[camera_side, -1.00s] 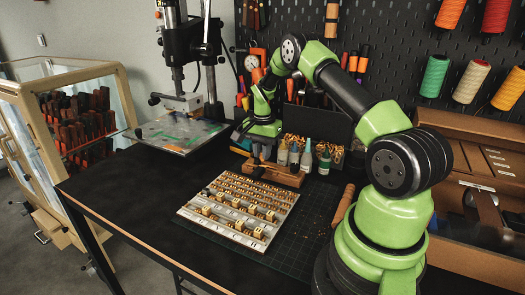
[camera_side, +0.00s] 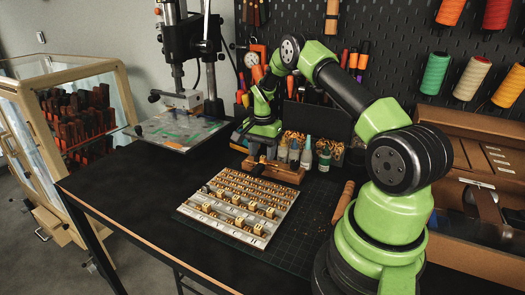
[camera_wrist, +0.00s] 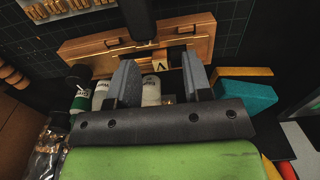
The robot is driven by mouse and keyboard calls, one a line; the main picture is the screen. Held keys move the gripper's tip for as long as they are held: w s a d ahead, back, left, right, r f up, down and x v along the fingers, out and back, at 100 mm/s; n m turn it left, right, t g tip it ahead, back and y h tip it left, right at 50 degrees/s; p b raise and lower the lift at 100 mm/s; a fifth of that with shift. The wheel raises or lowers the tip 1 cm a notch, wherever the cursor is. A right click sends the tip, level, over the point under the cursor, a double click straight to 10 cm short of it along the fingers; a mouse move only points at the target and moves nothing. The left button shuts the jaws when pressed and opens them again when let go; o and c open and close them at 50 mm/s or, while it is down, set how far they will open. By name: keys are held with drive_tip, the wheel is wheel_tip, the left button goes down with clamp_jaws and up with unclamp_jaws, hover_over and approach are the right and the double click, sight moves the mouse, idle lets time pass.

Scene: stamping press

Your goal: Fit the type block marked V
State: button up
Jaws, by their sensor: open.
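The holder also shows in the side view (camera_side: 285,175), behind the type tray (camera_side: 180,210). My gripper (camera_wrist: 160,72) is open, one grey finger on each side of the V block. I cannot tell whether the fingers touch it. In the side view my gripper (camera_side: 259,158) is small and dark, over the holder's left part. The tray holds rows of brass-coloured type.
Small bottles (camera_side: 306,155) stand right behind the holder. A stamping press (camera_side: 182,100) with a flat bed stands at the back left. The front left of the bench is clear.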

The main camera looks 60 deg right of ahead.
drive_tip(key=shift+r, duration=3.5)
drive_tip(key=shift+a+r, duration=0.1)
drive_tip(key=shift+r, duration=0.15)
drive_tip(key=s+a+r+n+t, duration=0.3)
drive_tip(key=a+r+n, duration=0.3)
drive_tip(key=a+r, duration=0.9)
drive_tip(key=s+a+r+n+t+y, duration=0.1)
drive_tip(key=s+a+r+n+t, duration=0.1)
drive_tip(key=s+a, duration=0.4)
drive_tip(key=s+a+r+n+t+y, duration=0.1)
drive_tip(key=s+a+n+t, duration=0.1)
drive_tip(key=s+a+n, duration=0.3)
drive_tip(key=s, duration=0.4)
drive_tip(key=shift+a+r+n, duration=0.3)
drive_tip(key=shift+a+r, duration=0.05)
